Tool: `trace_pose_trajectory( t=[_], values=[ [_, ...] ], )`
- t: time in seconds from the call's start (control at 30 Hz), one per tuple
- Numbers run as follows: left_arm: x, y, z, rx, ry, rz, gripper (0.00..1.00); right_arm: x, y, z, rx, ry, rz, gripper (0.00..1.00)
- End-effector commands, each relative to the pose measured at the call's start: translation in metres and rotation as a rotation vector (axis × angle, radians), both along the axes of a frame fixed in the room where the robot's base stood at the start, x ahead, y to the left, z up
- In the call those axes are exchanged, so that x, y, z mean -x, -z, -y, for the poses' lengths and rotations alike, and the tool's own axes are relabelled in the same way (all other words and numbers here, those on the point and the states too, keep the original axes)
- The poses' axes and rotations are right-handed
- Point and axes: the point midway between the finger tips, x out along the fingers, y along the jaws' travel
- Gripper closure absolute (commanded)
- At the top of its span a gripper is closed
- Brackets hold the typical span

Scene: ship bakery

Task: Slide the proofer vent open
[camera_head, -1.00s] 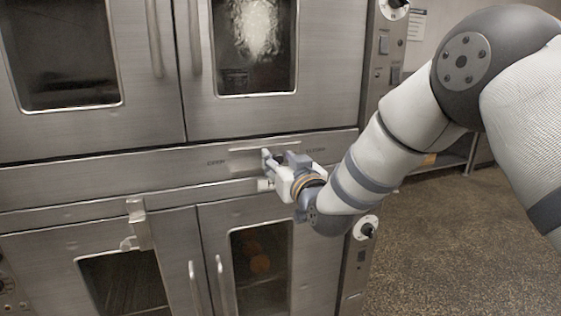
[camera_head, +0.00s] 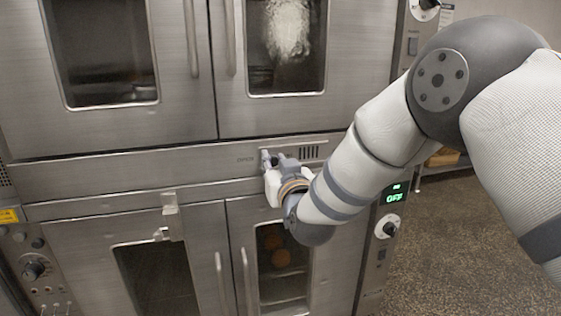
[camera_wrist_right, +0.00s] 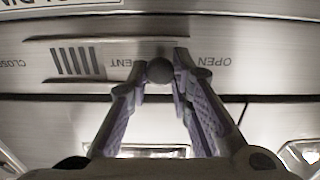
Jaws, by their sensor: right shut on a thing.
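The proofer vent is a slide in the steel strip between the upper and lower doors. Its dark slots (camera_head: 309,152) show right of my right gripper (camera_head: 268,158) in the head view, and on the left in the wrist view (camera_wrist_right: 78,62). My right gripper is shut on the round vent knob (camera_wrist_right: 160,71), with a finger on each side. The OPEN label (camera_head: 245,160) is just left of the gripper in the head view; in the wrist view it reads upside down at right (camera_wrist_right: 213,62). The CLOSE label (camera_wrist_right: 12,64) is at the wrist view's left edge. My left gripper is not in view.
Upper door handles (camera_head: 230,38) and lower door handles (camera_head: 246,282) stick out above and below the strip. A latch (camera_head: 171,216) projects at lower left. A control panel with a lit OFF display (camera_head: 393,198) is at right, beside open floor (camera_head: 450,245).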

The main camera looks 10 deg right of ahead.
Motion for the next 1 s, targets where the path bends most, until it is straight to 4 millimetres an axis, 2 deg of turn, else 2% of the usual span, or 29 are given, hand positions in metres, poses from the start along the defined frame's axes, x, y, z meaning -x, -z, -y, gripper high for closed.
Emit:
trace_pose_trajectory(
  t=[0.1,0.13,0.2,0.47,0.57,0.67,0.9,1.0],
  values=[
    [0.000,0.000,0.000,0.000,0.000,0.000,0.60,0.001,0.000,-0.005,0.000,-0.010,-0.001,1.00],
    [0.000,0.000,0.000,0.000,0.000,-0.001,0.60,0.001,0.000,-0.005,0.000,-0.011,-0.001,0.75],
    [0.000,0.000,0.000,0.000,0.000,0.000,0.60,0.001,0.001,-0.004,0.001,-0.011,-0.001,0.60],
    [0.000,0.000,0.000,0.000,0.000,0.000,0.60,0.000,0.000,-0.002,0.000,-0.006,-0.001,0.60],
    [0.000,0.000,0.000,-0.001,0.000,0.000,0.60,0.006,0.001,-0.002,0.000,-0.006,-0.002,0.60],
    [0.000,0.000,0.000,-0.001,0.000,0.000,0.60,0.027,0.001,-0.001,0.001,-0.006,-0.004,0.60],
    [0.000,0.000,0.000,0.000,0.000,0.000,0.60,0.091,0.001,0.000,0.001,-0.008,-0.004,0.60],
    [0.000,0.000,0.000,0.000,0.000,0.000,0.60,0.109,0.001,0.000,0.000,-0.009,-0.002,0.60]
  ],
)
